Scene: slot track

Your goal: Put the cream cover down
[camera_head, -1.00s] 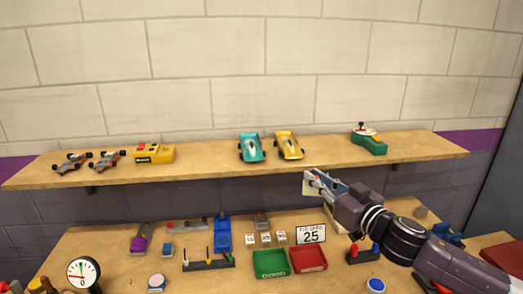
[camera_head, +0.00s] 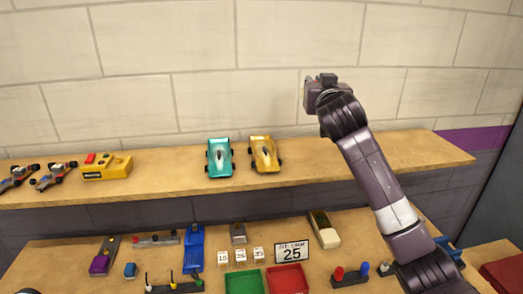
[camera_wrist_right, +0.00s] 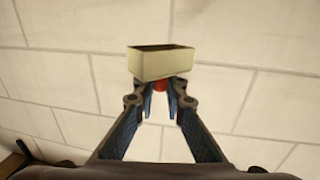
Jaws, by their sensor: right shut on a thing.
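The cream cover (camera_wrist_right: 164,64) shows in the right wrist view as a small box-like shell with a dark hollow facing up in the picture. A red knob (camera_wrist_right: 188,86) joins it at my right fingertips. My right gripper (camera_wrist_right: 168,90) is shut on the cover at this knob. In the head view my right gripper (camera_head: 320,88) is raised above the shelf, in front of the block wall. My left gripper is not in view.
The wooden shelf (camera_head: 345,160) holds teal (camera_head: 219,157) and gold (camera_head: 264,154) cars. Its stretch right of the gold car looks clear up to my arm. Below, the bench holds a cream-and-dark object (camera_head: 325,230), green (camera_head: 245,281) and red (camera_head: 288,278) trays, and a "25" sign (camera_head: 292,252).

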